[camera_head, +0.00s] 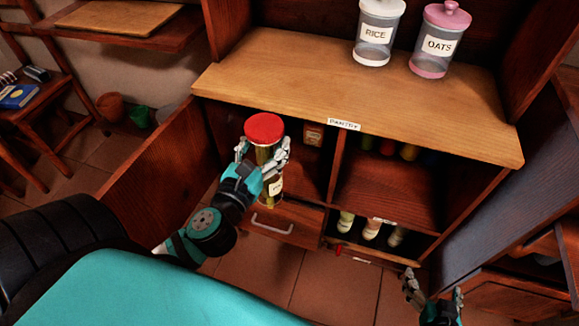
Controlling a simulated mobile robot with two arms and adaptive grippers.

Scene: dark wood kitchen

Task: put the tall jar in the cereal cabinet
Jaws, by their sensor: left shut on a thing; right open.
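A tall clear jar (276,187) with a red lid and a pale label stands upright in my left gripper (262,155). The gripper is shut around the jar below its lid. The jar is in front of the left opening of the pantry cabinet (343,124), above a drawer with a metal handle. I cannot tell whether its base touches anything. My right gripper (433,296) is open and empty at the lower right. No label reading cereal is legible.
Jars marked RICE (375,38) and OATS (432,52) stand on the counter (290,75). A wooden door (160,175) stands open at left. A small box (314,135) sits in the left opening. Several bottles (371,229) stand in the lower right compartment; the shelf above has free room.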

